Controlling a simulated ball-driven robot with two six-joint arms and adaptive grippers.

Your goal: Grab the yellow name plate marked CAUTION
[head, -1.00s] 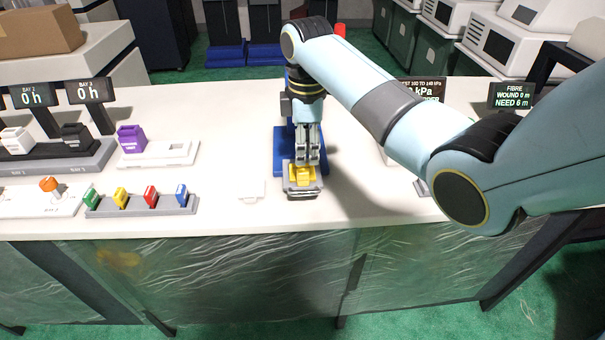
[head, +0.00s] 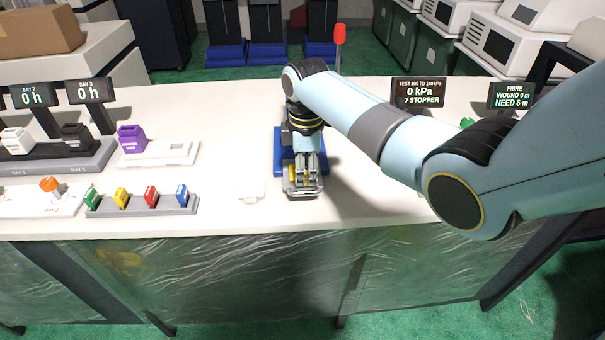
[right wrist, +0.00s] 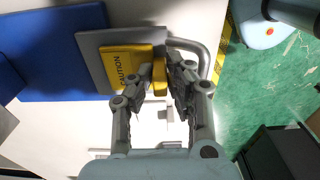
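The yellow name plate (right wrist: 122,68) marked CAUTION lies on a grey holder (right wrist: 90,48) with a bent metal bar on one side. A yellow grip block (right wrist: 160,76) rises at the plate's edge. My right gripper (right wrist: 161,70) points down with its fingers close on either side of this block. Whether they press on it I cannot tell. In the head view my right gripper (head: 304,184) is low over the holder and hides most of the plate; only a little yellow (head: 292,180) shows. My left gripper is not in view.
The holder stands by a blue base (head: 280,160) near the white table's front edge. To the left are a rack (head: 104,209) of small coloured blocks, a purple block (head: 131,138) and a white tray (head: 180,152). The table between them and my right gripper is mostly clear.

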